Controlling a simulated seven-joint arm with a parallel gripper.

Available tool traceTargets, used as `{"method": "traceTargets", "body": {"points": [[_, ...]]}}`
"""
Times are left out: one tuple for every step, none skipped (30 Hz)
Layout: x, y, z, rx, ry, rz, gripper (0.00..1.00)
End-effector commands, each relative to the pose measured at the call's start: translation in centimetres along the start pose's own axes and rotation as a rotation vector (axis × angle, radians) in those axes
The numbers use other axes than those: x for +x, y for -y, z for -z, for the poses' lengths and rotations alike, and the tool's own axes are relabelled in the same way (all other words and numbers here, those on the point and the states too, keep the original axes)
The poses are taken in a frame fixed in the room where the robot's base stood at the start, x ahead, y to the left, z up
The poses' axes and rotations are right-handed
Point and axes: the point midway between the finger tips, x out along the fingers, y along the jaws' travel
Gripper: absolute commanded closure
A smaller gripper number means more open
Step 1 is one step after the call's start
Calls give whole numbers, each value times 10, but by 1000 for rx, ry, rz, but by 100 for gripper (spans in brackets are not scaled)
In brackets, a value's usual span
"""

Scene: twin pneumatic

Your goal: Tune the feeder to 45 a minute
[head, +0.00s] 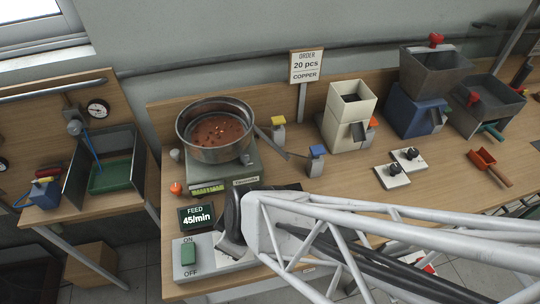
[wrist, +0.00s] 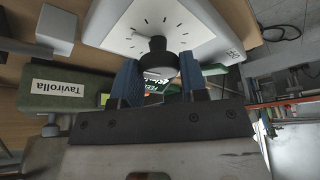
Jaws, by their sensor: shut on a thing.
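The feeder is a steel bowl (head: 215,130) with copper pieces in it, on a grey-green base (head: 225,170). In the head view my arm hides the knob and the fingers.
A control box with a green ON/OFF switch (head: 188,254) stands at the bench's front left. An order sign (head: 306,66) reads "20 pcs copper". Two small knob plates (head: 392,176), a red scoop (head: 489,166) and several hoppers stand to the right. A green-bottomed tray (head: 108,178) is at left.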

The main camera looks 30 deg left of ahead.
Motion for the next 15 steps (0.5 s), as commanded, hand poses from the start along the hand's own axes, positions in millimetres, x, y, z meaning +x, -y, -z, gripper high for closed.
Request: {"method": "traceTargets", "body": {"points": [[0,0,0,0,-1,0,84],[0,0,0,0,-1,0,84],[0,0,0,0,-1,0,84],[0,0,0,0,-1,0,84],[0,0,0,0,-1,0,84],[0,0,0,0,0,-1,84],[0,0,0,0,0,-1,84],[0,0,0,0,0,-1,84],[0,0,0,0,0,-1,54],[0,0,0,0,0,-1,50],[0,0,0,0,0,-1,45],[0,0,0,0,0,-1,39],[0,0,0,0,0,-1,36],[0,0,0,0,0,0,36],[0,0,0,0,0,0,36]]}}
